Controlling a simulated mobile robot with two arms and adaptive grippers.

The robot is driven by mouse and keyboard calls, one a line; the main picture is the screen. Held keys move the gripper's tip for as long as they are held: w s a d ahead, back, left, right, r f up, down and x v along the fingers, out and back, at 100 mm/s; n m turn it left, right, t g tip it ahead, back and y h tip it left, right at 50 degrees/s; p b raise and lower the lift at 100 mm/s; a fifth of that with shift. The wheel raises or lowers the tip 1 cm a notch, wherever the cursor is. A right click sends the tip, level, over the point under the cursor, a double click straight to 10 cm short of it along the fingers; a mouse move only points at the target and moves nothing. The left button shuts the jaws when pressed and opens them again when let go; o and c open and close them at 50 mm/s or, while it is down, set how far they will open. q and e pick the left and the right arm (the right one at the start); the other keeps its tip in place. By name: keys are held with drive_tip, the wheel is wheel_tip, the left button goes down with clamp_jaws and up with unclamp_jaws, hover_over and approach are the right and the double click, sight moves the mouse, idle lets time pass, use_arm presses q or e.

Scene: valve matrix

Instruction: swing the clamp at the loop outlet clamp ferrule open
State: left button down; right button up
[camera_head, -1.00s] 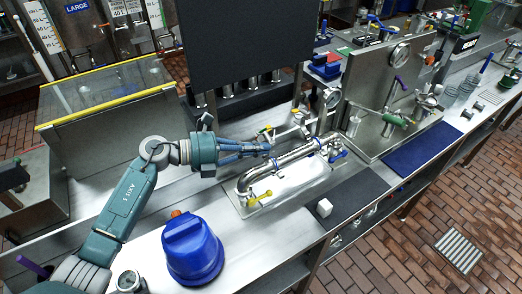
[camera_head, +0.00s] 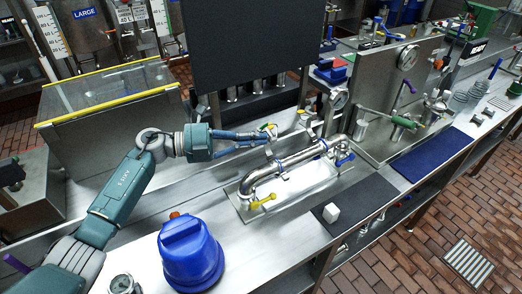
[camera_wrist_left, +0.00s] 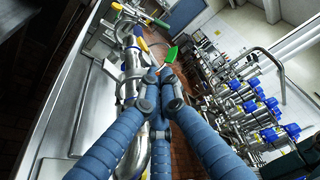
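The loop is a bent steel pipe (camera_head: 291,161) over a pale tray on the bench, with blue rings at its joints and a yellow handle (camera_head: 262,200) at its near end. My left gripper (camera_head: 269,134) is behind the pipe, its blue fingers drawn together at the tips. A small yellow-green piece (camera_head: 267,126) shows at the fingertips; in the wrist view a green piece (camera_wrist_left: 171,54) lies just past the fingertips (camera_wrist_left: 162,76). I cannot tell whether the fingers hold it. The outlet clamp cannot be told apart clearly. My right gripper is not in view.
A black panel (camera_head: 245,45) rises behind my gripper. A blue container (camera_head: 190,255) stands in front, and a white cube (camera_head: 331,212) lies on a dark mat.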

use_arm(q)
drive_tip(key=shift+w+a+f+n+t+h+b, duration=0.15)
drive_tip(key=shift+w+a+f+n+h+b, duration=0.15)
drive_tip(key=shift+w+a+n+b, duration=0.45)
drive_tip(key=shift+w+a+f+n+t+h+b, duration=0.1)
drive_tip(key=shift+w+f+n+t+h+b, duration=0.3)
drive_tip(key=shift+n+b, duration=0.75)
drive_tip(key=shift+w+a+n+g+h+b, duration=0.1)
drive_tip(key=shift+w+a+n+h+b, duration=0.1)
drive_tip(key=shift+w+a+n+b, duration=0.45)
drive_tip(key=shift+d+n, duration=0.2)
drive_tip(key=shift+n, duration=0.25)
